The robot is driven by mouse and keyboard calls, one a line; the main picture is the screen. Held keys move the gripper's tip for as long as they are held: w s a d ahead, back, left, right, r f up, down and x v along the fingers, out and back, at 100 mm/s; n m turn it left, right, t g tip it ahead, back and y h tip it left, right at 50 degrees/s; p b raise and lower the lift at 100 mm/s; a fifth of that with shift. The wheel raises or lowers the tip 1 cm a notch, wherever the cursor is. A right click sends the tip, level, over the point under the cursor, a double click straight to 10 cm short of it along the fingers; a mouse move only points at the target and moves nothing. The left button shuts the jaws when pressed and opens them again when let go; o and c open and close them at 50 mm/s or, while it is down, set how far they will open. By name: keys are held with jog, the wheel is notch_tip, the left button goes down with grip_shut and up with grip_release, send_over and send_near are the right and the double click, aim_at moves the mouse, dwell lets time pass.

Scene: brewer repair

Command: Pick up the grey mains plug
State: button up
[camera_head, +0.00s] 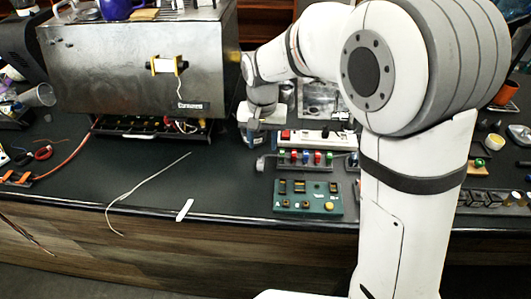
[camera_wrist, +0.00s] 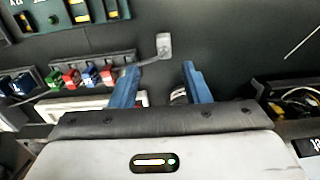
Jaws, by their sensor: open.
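The grey mains plug (camera_wrist: 164,45) lies on the dark bench top in the wrist view, with a grey cable running left from it to a rack of coloured parts. In the head view it shows as a small pale block (camera_head: 261,163) at the left end of that rack. My gripper (camera_wrist: 160,72) is open and empty, with its two blue fingers apart. The plug appears just beyond the fingertips, roughly in line with the gap, not between them. In the head view my gripper (camera_head: 250,139) is above the bench, behind the plug; its height over the bench is hard to tell.
The coloured-part rack (camera_head: 312,167), a white power strip with a red switch (camera_head: 322,138) and a green board (camera_head: 308,206) stand close by on the right. The metal brewer (camera_head: 110,75) is at the left.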

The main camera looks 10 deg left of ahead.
aim_at(260, 161)
jog(key=shift+w+a+f, duration=0.1)
jog(key=shift+a+f, duration=0.15)
jog(key=shift+a, duration=0.25)
jog(key=shift+a+f, duration=0.1)
jog(key=shift+f, duration=0.25)
jog(key=f, duration=0.2)
jog(key=f+p, duration=0.1)
jog(key=f, duration=0.4)
jog(key=shift+s+d+p, duration=0.2)
jog(key=shift+d+p, duration=0.1)
jog(key=shift+c, duration=0.2)
grip_shut()
